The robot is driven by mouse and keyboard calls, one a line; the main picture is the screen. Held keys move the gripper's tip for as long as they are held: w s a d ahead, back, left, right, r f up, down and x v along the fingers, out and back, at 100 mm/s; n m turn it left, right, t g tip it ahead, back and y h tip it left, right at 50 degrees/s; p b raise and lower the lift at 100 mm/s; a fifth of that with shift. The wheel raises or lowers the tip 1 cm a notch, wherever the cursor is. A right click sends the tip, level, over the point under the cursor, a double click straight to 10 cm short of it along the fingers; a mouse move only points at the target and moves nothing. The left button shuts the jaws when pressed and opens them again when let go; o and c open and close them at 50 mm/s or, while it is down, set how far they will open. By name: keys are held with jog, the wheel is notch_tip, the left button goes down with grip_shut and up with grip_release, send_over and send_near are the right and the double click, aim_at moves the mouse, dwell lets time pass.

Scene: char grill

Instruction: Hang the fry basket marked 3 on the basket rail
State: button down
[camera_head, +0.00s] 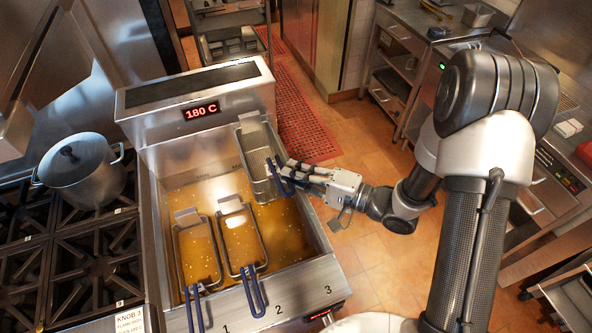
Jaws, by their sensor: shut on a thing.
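My gripper (300,176) is shut on the blue handle of a wire fry basket (258,152), at the right side of the fryer in the head view. This basket is raised above the oil, towards the fryer's back, over the side of the mark 3 (327,289). Two other fry baskets, one at left (198,256) and one in the middle (239,241), sit in the oil with blue handles over the front edge, near marks 1 and 2. The fryer's back housing (196,92) shows 180 C. I cannot clearly make out the basket rail.
A lidded steel pot (82,172) stands on the black-grated stove at left of the fryer. A red floor mat (303,118) lies behind on the tiled floor. Steel counters line the right side. Open floor lies right of the fryer.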

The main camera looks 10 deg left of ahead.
jog(key=shift+f, duration=0.15)
jog(key=c, duration=1.6)
grip_release()
jog(key=shift+f, duration=0.1)
